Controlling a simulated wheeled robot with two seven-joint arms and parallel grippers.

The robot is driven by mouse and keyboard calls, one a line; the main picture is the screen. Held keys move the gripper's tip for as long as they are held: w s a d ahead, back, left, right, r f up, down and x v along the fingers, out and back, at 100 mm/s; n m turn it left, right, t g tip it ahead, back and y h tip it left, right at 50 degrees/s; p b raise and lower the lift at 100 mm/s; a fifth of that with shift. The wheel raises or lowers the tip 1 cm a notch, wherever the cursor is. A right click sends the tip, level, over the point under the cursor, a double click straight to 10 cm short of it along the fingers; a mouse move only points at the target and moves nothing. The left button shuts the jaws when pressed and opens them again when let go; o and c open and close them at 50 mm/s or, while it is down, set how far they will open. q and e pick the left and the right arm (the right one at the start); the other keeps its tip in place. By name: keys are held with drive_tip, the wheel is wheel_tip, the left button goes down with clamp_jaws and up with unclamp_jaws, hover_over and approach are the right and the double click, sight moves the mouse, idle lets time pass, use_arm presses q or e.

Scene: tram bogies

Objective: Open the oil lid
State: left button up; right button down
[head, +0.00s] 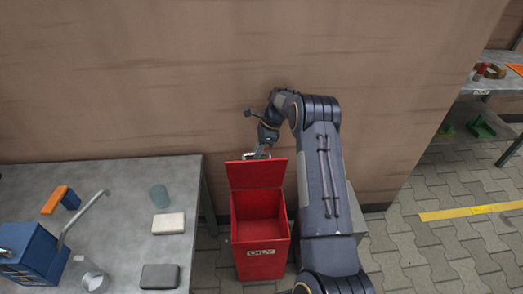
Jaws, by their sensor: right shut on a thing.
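A red bin (261,262) with a white label reading "OILY" stands on the floor in the middle of the head view. Its red lid (256,174) stands raised at the back, tilted up against the wall side, and the inside of the bin shows. My right gripper (257,154) is at the top edge of the lid, shut on it; its fingertips are small and partly hidden. My right arm reaches in from the lower right, beside the bin. My left gripper is not in view.
A grey table (120,225) at the left holds a blue machine (32,255), a clear cup (159,196), two blocks and an orange-handled tool (60,200). A brown wall (150,80) rises behind the bin. Shelves (495,85) stand at the far right, with open paved floor before them.

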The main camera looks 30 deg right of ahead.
drive_tip(key=shift+s+f, duration=0.25)
drive_tip(key=shift+f, duration=0.3)
drive_tip(key=c, duration=1.8)
unclamp_jaws()
drive_tip(key=o, duration=0.4)
drive_tip(key=shift+w+d, duration=0.15)
drive_tip(key=shift+w, duration=0.05)
drive_tip(key=shift+o, duration=0.2)
drive_tip(key=shift+r, duration=0.15)
drive_tip(key=v, duration=0.7)
drive_tip(key=shift+r, duration=0.35)
drive_tip(key=shift+d, duration=0.1)
